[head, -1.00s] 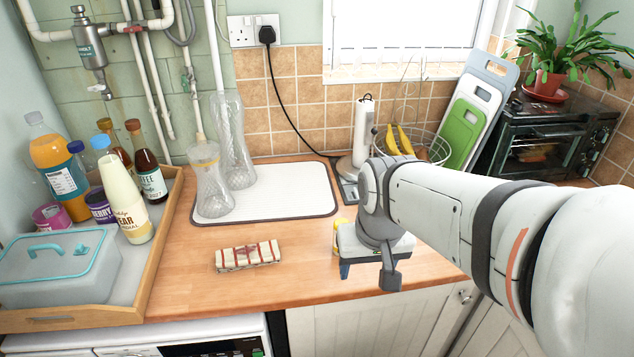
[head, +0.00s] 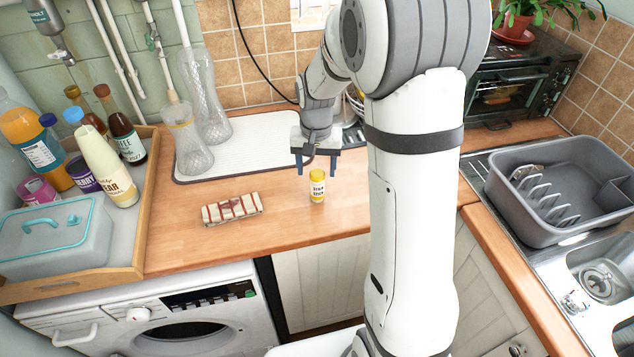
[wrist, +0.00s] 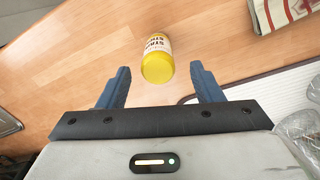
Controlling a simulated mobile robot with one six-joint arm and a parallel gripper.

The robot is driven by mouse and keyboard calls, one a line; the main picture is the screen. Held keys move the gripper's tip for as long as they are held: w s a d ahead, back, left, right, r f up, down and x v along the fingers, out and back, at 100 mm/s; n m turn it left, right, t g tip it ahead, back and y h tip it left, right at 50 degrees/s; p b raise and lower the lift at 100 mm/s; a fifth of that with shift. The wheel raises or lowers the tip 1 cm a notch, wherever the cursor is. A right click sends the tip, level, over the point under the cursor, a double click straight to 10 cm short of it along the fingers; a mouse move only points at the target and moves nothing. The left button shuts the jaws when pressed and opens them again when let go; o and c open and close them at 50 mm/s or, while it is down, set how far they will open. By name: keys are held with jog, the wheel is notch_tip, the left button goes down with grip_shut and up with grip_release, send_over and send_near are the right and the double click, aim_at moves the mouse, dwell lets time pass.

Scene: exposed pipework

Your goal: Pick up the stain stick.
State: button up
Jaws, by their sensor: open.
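The stain stick (head: 317,187) is a small upright cylinder with a yellow cap and a pale printed label. It stands on the wooden worktop near its front edge. In the wrist view the stain stick (wrist: 157,58) appears beyond the fingertips, between their lines. My gripper (head: 316,172) hangs just behind and above the stain stick in the head view, with its blue fingers apart. In the wrist view my gripper (wrist: 160,82) is open and empty, and no finger visibly touches the stick.
A white draining mat (head: 262,150) holds tall glass vases (head: 190,145). A wooden tray (head: 140,225) of bottles stands left. A grey dish rack (head: 560,190) and sink are at right. The worktop around the stick is clear.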

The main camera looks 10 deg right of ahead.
aim_at(317, 173)
notch_tip(317, 173, down, 5)
jog(key=shift+d+r+p, duration=0.1)
jog(key=shift+r+p, duration=0.05)
jog(key=shift+p, duration=0.4)
jog(key=shift+s, duration=0.1)
jog(key=c, duration=1.1)
